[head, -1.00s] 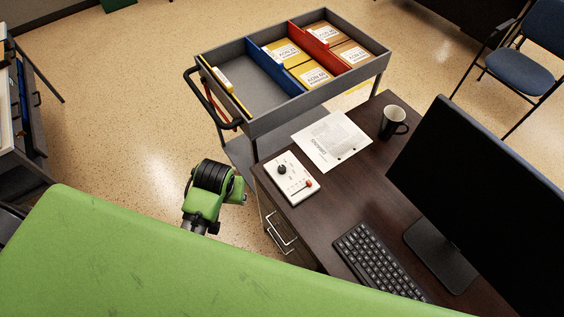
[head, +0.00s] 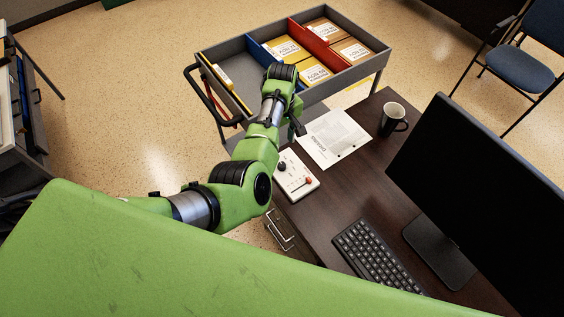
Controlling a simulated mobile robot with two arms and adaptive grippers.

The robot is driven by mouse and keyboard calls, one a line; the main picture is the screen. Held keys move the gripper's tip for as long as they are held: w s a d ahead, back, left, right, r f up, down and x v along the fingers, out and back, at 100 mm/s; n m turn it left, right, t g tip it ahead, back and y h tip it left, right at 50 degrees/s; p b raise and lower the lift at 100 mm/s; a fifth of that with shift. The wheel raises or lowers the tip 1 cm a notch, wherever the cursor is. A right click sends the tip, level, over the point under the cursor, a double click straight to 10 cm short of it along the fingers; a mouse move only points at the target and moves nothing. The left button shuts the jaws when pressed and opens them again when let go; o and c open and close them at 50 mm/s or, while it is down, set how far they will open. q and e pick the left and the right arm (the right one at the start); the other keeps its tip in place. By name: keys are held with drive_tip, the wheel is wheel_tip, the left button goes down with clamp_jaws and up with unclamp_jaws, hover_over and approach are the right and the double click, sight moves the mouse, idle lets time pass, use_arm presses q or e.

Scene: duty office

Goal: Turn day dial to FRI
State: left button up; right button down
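A white control box (head: 297,187) lies on the dark desk near its left edge. It carries a black round dial (head: 282,166) and an orange-red knob (head: 309,181). The markings are too small to read, so I cannot tell which day the dial points to. My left arm reaches in over the desk's left edge and covers the box's left part. My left gripper (head: 297,127) is dark, small and partly hidden by the wrist, beyond the dial in the picture and beside the paper. Its fingers do not show clearly. My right gripper is not in view.
A printed paper (head: 333,138) and a black mug (head: 392,119) stand beyond the box on the desk (head: 335,200). A keyboard (head: 378,262) and monitor (head: 480,190) are at the right. A grey cart (head: 330,87) with packages stands behind the desk.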

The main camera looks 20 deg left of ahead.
sight(282, 165)
use_arm(q)
wheel_tip(282, 165, down, 13)
drive_tip(key=b, duration=1)
drive_tip(key=shift+a+r, duration=0.1)
drive_tip(key=shift+r, duration=0.05)
drive_tip(key=shift+f+b, duration=0.55)
drive_tip(key=shift+b, duration=0.25)
drive_tip(key=shift+c, duration=0.5)
clamp_jaws()
